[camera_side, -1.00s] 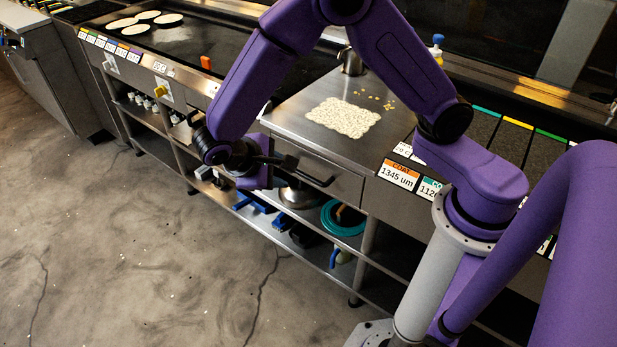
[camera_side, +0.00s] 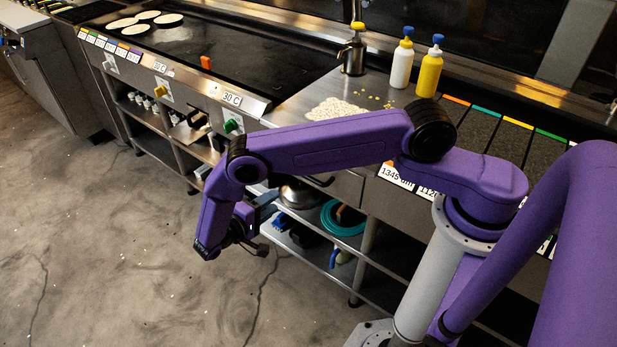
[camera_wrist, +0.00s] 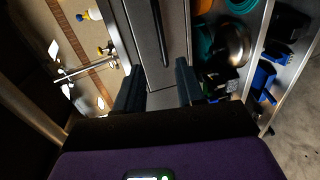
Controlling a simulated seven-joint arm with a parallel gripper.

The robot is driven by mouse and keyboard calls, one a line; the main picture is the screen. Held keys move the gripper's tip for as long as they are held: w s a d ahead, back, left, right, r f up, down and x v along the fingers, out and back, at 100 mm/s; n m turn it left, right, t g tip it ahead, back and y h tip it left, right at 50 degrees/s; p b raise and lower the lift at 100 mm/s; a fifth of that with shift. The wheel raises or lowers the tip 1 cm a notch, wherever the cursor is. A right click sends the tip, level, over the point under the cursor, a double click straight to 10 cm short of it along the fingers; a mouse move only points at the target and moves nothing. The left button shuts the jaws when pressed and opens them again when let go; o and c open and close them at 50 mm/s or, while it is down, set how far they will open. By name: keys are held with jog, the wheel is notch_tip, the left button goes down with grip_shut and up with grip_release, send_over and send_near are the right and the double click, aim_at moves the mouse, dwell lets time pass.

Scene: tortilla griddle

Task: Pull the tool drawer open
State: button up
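The tool drawer (camera_side: 347,187) is a grey metal front under the steel counter and looks shut in the side view, where my arm hides its upper left part. Its dark bar handle (camera_wrist: 160,32) runs along the front in the wrist view. My gripper (camera_wrist: 158,70) is open and empty, its two dark fingers apart and pointing at the drawer front. The handle lies ahead of the gap between the fingers, apart from them. In the side view my gripper is left of the drawer and lower, out over the floor, with its fingertips partly hidden.
White (camera_side: 402,64) and yellow (camera_side: 430,72) bottles stand on the counter by a metal container (camera_side: 353,57). The floor in front is clear.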

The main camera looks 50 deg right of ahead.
jog(key=x, duration=1.7)
jog(key=shift+d, duration=0.2)
jog(key=shift+c, duration=0.3)
jog(key=shift+a, duration=0.1)
grip_shut()
